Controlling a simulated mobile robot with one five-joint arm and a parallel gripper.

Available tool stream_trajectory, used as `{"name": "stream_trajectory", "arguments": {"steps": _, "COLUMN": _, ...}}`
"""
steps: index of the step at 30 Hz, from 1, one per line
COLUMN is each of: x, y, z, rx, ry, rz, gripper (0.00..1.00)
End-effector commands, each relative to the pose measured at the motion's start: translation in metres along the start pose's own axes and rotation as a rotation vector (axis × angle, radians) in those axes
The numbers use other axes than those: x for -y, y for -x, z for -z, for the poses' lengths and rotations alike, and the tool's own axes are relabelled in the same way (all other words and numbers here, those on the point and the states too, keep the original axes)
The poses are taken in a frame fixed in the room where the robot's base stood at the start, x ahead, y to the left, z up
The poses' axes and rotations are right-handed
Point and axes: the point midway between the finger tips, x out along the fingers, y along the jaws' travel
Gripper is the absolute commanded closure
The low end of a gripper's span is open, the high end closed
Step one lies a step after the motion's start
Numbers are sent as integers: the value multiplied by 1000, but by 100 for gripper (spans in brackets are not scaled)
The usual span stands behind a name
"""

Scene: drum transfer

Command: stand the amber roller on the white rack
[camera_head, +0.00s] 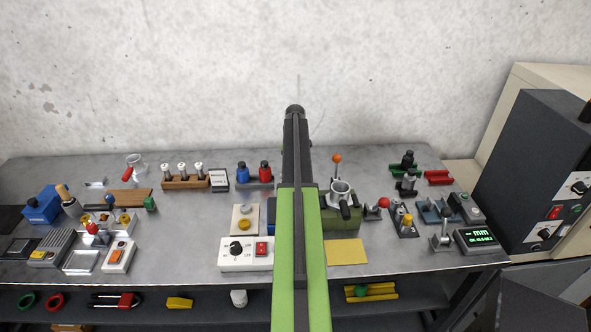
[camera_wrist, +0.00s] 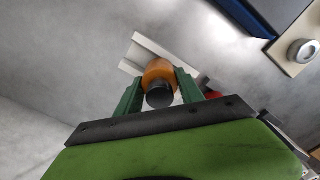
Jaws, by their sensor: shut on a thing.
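The amber roller (camera_wrist: 159,74) is a short orange cylinder with a dark end cap facing the wrist camera. My gripper (camera_wrist: 160,88) has its two green fingers closed on the roller's sides. A white, ridged piece (camera_wrist: 146,46), which looks like the white rack, shows just beyond the roller in the wrist view. It is partly covered by the roller, and I cannot tell whether they touch. In the head view my own arm hides the gripper, the roller and this white piece.
In the wrist view a cream box with a grey knob (camera_wrist: 302,50) and a dark blue edge (camera_wrist: 246,14) lie right of the roller. In the head view a switch box (camera_head: 245,254), a yellow pad (camera_head: 346,252) and a green block (camera_head: 342,222) flank my arm.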

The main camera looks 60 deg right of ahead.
Motion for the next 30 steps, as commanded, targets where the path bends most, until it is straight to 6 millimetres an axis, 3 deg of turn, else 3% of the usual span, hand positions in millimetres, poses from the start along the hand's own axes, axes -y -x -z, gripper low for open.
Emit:
{"name": "stream_trajectory", "arguments": {"steps": 1, "x": 0, "y": -3, "z": 0, "rx": 0, "ry": 0, "rz": 0, "gripper": 100}}
{"name": "stream_trajectory", "arguments": {"steps": 2, "x": 0, "y": -3, "z": 0, "rx": 0, "ry": 0, "rz": 0, "gripper": 54}}
{"name": "stream_trajectory", "arguments": {"steps": 6, "x": 0, "y": -2, "z": 0, "rx": 0, "ry": 0, "rz": 0, "gripper": 36}}
{"name": "stream_trajectory", "arguments": {"steps": 20, "x": 0, "y": 8, "z": 0, "rx": 0, "ry": 0, "rz": 0, "gripper": 34}}
{"name": "stream_trajectory", "arguments": {"steps": 26, "x": 0, "y": 41, "z": 0, "rx": 0, "ry": 0, "rz": 0, "gripper": 34}}
{"name": "stream_trajectory", "arguments": {"steps": 30, "x": 0, "y": 74, "z": 0, "rx": 0, "ry": 0, "rz": 0, "gripper": 34}}
